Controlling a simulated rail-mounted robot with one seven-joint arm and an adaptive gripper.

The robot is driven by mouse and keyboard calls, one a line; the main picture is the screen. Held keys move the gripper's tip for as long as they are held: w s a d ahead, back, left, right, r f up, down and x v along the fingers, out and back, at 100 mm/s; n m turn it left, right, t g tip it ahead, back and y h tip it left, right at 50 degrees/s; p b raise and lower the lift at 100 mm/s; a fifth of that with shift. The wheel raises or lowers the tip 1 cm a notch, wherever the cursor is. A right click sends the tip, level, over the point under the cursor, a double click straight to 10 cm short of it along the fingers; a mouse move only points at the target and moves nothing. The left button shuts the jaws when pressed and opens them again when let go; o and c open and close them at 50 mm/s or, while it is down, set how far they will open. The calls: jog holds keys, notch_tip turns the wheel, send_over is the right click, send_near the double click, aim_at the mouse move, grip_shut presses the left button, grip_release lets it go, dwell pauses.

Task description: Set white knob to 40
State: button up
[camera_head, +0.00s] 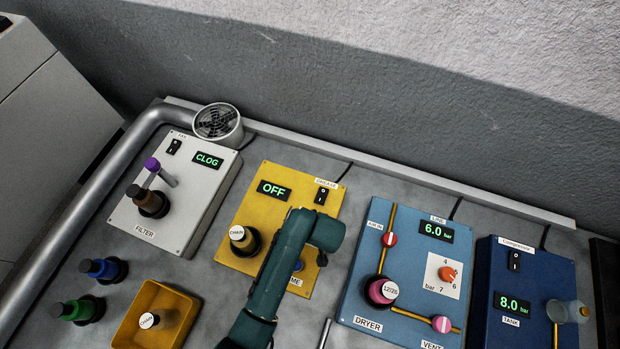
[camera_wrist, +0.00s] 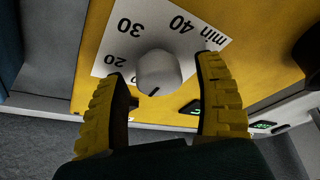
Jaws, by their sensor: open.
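The white knob (camera_wrist: 158,72) shows in the wrist view on a white dial plate (camera_wrist: 105,65) of the yellow panel. The dial carries the figures 30 and 40 and the word "min"; a smaller figure at its left is hard to read. A short dark mark shows on the knob's lower side, away from the 40. My gripper (camera_wrist: 164,66) is open, with one yellow ribbed finger on each side of the knob. I cannot tell whether either finger touches it. In the head view my arm hides the knob on the yellow panel (camera_head: 250,205).
The yellow panel has a display reading OFF (camera_head: 274,190), a black switch (camera_head: 322,195) and a bottle marked CHAIN (camera_head: 243,238). The grey filter panel (camera_head: 190,215) stands left and the blue dryer panel (camera_head: 362,285) right. A yellow tray (camera_head: 187,291) lies in front.

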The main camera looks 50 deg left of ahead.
jog(key=shift+c, duration=0.2)
jog(key=c, duration=1.1)
